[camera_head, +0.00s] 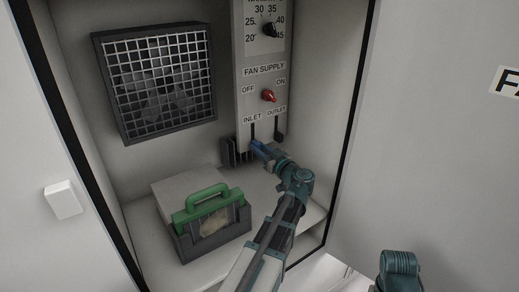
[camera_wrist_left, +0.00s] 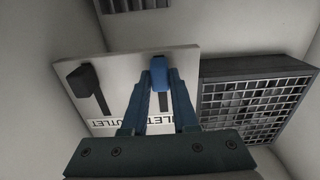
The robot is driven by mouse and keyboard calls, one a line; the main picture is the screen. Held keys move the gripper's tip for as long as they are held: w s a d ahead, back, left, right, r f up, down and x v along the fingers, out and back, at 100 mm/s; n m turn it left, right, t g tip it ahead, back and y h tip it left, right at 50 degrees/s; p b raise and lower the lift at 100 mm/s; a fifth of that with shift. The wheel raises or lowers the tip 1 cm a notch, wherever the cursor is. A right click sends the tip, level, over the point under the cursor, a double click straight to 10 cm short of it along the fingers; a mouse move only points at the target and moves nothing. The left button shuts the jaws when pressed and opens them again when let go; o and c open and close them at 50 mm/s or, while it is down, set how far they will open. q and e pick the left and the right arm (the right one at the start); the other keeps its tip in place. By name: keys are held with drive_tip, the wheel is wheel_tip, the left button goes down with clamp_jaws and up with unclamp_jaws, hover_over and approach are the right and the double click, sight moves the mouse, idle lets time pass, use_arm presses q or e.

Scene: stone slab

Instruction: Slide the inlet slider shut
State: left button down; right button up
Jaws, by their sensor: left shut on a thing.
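The inlet slider runs in a dark vertical slot (camera_head: 253,130) under the INLET label on the white control panel (camera_head: 265,84). My left gripper (camera_head: 257,145) is at the lower end of that slot.
A red fan supply knob (camera_head: 268,96) and a black dial (camera_head: 269,30) are higher on the panel. A meshed fan (camera_head: 155,80) is on the back wall to the left. A dark tray with a green-handled filter (camera_head: 208,212) stands on the cabinet floor. A dark finned vent (camera_head: 231,153) is beside the gripper.

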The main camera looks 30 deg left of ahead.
use_arm(q)
drive_tip(key=c, duration=0.7)
unclamp_jaws()
drive_tip(key=shift+f, duration=0.15)
drive_tip(key=v, duration=1.4)
drive_tip(key=s+d+f+m+g+h+p, duration=0.2)
drive_tip(key=s+d+f+m+h+p, duration=0.1)
drive_tip(key=d, duration=0.6)
drive_tip(key=s+d+f+m+g+h+p, duration=0.2)
drive_tip(key=s+d+f+m+h+p, duration=0.1)
drive_tip(key=s+d+f+m+h, duration=0.2)
drive_tip(key=s+d+f+m+g+h+p, duration=0.3)
drive_tip(key=s+d+m+h, duration=0.4)
drive_tip(key=d, duration=0.5)
drive_tip(key=shift+s+d+f+m+p, duration=0.15)
drive_tip(key=shift+s+f+m, duration=0.15)
drive_tip(key=shift+s+m, duration=0.25)
drive_tip(key=shift+s+d+f+m+p, duration=0.15)
drive_tip(key=shift+s+f+m, duration=0.2)
drive_tip(key=shift+s+m, duration=0.25)
